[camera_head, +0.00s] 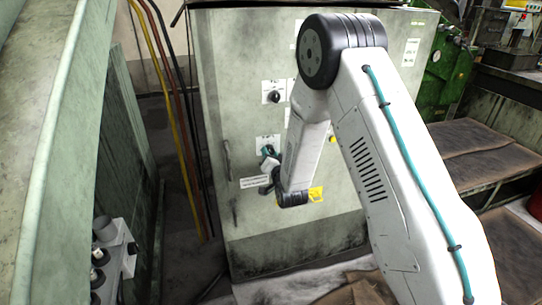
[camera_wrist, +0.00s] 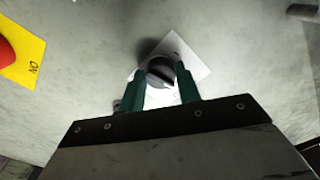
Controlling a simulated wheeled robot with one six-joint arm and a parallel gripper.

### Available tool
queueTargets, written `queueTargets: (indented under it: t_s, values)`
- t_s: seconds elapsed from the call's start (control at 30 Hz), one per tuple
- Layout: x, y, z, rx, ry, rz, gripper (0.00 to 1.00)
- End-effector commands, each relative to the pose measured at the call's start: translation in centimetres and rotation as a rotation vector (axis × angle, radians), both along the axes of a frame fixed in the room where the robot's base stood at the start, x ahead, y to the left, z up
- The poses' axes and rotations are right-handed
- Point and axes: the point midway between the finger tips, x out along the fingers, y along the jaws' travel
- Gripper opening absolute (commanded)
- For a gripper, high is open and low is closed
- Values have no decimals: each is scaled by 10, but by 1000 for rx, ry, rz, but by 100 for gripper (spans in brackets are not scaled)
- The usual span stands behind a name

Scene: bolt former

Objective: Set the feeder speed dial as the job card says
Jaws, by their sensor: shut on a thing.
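A round black dial (camera_wrist: 160,71) with a white plate (camera_wrist: 186,53) behind it is on the pale cabinet face in the wrist view. My gripper (camera_head: 268,155) is at the lower dial plate (camera_head: 266,141) of the cabinet in the head view. Its two green fingers are shut on the dial, one on each side. The dial's scale and pointer setting cannot be read, as the fingers and shadow cover part of them. A second black dial (camera_head: 274,97) sits on a white plate above. A white card (camera_head: 411,52) is at the cabinet's upper right; its text is too small to read.
A yellow plate (camera_wrist: 22,62) with a red button lies left of the dial in the wrist view. The cabinet (camera_head: 235,60) has a handle (camera_head: 227,160) on its left. Cables (camera_head: 172,90) run beside it. A green machine (camera_head: 446,75) stands at right.

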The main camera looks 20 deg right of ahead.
Motion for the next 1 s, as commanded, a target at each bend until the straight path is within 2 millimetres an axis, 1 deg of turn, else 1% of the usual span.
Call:
queueTargets:
  t_s: [0.1, 0.33, 0.57, 0.9, 0.93, 1.0]
  values:
    - [0, 0, 0, 69, 0, 0, 10]
    - [0, 0, 0, 159, -1, -1, 10]
    - [0, 0, 0, 191, -1, -1, 10]
    - [0, 0, 0, 192, -1, -1, 10]
    - [0, 0, 0, 192, -1, -1, 39]
    - [0, 0, 0, 192, -1, -1, 55]
